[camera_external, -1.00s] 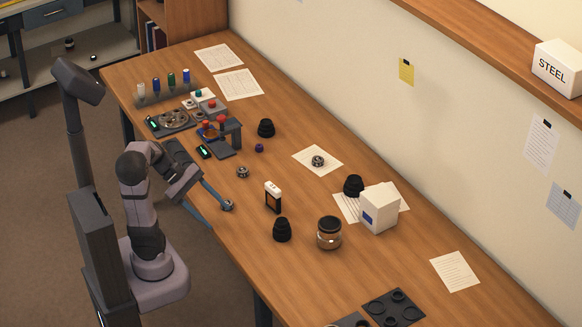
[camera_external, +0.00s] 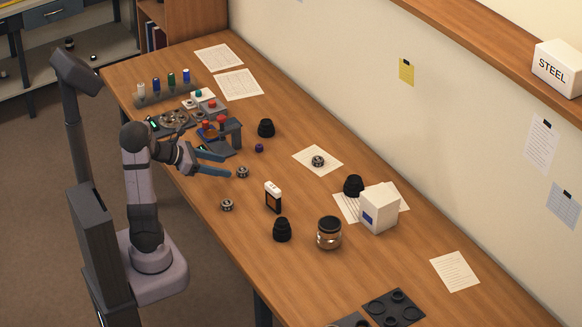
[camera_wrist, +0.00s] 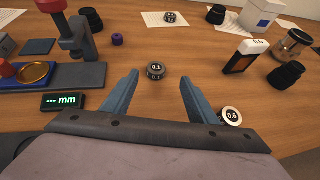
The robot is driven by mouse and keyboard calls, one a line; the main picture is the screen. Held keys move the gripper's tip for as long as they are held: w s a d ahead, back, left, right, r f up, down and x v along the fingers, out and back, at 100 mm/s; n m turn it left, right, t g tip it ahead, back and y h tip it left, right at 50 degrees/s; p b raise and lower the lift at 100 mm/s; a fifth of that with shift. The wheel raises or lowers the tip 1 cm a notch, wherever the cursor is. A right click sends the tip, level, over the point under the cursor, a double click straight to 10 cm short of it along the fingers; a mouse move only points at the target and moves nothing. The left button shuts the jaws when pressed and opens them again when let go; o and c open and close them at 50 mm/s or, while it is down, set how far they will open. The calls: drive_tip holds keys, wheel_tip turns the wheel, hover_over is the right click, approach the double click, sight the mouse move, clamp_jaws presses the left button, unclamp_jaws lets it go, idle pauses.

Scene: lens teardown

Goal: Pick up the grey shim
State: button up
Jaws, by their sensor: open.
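My gripper (camera_external: 228,167) is open and empty, held over the near side of the table. It also shows in the wrist view (camera_wrist: 159,76), with its two blue fingers apart. A small dark grey round piece marked 0.3 (camera_wrist: 155,71) lies ahead, between the lines of the fingertips; it shows just beyond them in the external view (camera_external: 242,172). A second round piece marked 0.6 (camera_wrist: 231,116), with a paler rim, lies by the right finger, partly hidden by my gripper body; it is nearer the table edge (camera_external: 227,205). I cannot tell which is the grey shim.
Another round piece (camera_external: 317,161) lies on a paper sheet. A gauge stand (camera_wrist: 80,45) and a display (camera_wrist: 63,102) are to the left in the wrist view. An orange-black box (camera_external: 273,197), black lens parts (camera_external: 282,230) and a jar (camera_external: 329,233) stand to the right.

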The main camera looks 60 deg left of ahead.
sight(244, 169)
drive_tip(key=shift+a+f, duration=0.15)
drive_tip(key=shift+a, duration=0.2)
drive_tip(key=shift+b+x, duration=0.4)
drive_tip(key=shift+x, duration=3.2)
drive_tip(key=c, duration=1.2)
